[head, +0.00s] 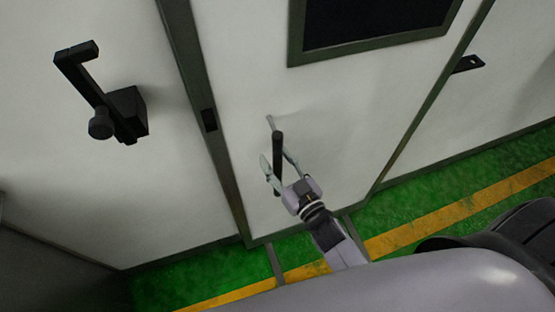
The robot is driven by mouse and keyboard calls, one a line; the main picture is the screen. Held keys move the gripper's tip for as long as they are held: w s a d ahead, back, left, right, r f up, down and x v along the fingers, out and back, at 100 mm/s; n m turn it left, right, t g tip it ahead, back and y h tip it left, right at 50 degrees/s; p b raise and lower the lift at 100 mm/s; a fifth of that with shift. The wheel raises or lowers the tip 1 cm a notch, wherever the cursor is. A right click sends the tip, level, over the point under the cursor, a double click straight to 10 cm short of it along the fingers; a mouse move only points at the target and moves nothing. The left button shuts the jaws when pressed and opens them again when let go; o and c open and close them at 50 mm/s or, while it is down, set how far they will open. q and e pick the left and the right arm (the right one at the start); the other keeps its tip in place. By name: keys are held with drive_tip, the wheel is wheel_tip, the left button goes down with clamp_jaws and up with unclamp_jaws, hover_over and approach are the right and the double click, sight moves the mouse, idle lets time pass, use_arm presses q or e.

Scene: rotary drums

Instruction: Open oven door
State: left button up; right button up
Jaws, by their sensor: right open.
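The oven door (338,122) is a pale panel in dark framing, with a dark window at its top. It looks shut in its frame. A dark upright bar handle (278,150) stands on the lower left part of the door. My right gripper (276,165) is open at the handle, with one finger on each side of the bar in the picture. I cannot tell whether the fingers touch it. The lower end of the handle is close to the gripper's palm. My left gripper is not in view.
A black lever latch (100,95) sticks out from the pale panel at the left. A small black fitting (468,64) juts out at the right. The green floor (405,203) with a yellow stripe (450,217) runs along the oven's base.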

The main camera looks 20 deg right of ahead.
clamp_jaws()
idle(0.4)
idle(0.4)
